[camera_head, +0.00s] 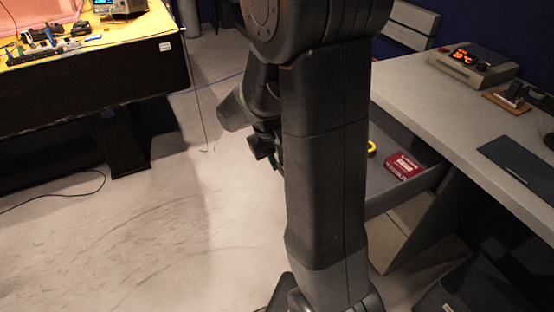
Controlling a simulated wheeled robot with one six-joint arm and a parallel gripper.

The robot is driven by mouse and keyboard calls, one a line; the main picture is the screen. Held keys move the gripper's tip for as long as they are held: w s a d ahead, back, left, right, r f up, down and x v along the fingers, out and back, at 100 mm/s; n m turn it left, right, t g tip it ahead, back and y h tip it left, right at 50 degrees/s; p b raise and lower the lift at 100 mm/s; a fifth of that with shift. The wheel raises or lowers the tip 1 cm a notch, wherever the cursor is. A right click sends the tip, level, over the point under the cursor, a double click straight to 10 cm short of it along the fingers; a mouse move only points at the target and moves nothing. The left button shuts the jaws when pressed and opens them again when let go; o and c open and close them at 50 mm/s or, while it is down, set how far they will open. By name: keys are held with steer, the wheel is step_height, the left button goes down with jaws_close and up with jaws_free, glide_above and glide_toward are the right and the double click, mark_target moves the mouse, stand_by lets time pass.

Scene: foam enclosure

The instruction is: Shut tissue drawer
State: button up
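An open grey drawer (435,177) sticks out from under the grey desk on the right. A red box with white print (403,166) lies in it, and a yellow round thing (371,148) shows at its left, partly behind my arm. I cannot tell whether this is the tissue drawer. My arm stands upright in the middle and hides the drawer's left part. The end of my arm, dark and partly hidden, shows left of the arm link, near the hidden side of the drawer. My gripper's fingers cannot be made out.
The grey desk (455,115) holds a device with a red display (470,66), a small wooden stand (507,101) and a dark mat (520,168). A black-sided workbench (95,85) with tools stands at the upper left. A cable (60,199) lies on the floor (130,240), which is otherwise clear at left.

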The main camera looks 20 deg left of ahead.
jaws_close()
steer(key=w+d+p, duration=0.4)
steer(key=w+d, duration=1.5)
steer(key=w, duration=0.4)
steer(key=shift+d+p, duration=0.25)
steer(key=shift+p, duration=0.1)
steer(key=o, duration=0.6)
jaws_free()
steer(key=shift+s, duration=0.1)
steer(key=shift+c, duration=0.2)
steer(key=shift+r, duration=0.1)
step_height(320, 180, up, 13)
steer(key=s+a, duration=0.1)
steer(key=s, duration=0.1)
steer(key=shift+a+r, duration=0.2)
steer(key=shift+a, duration=0.15)
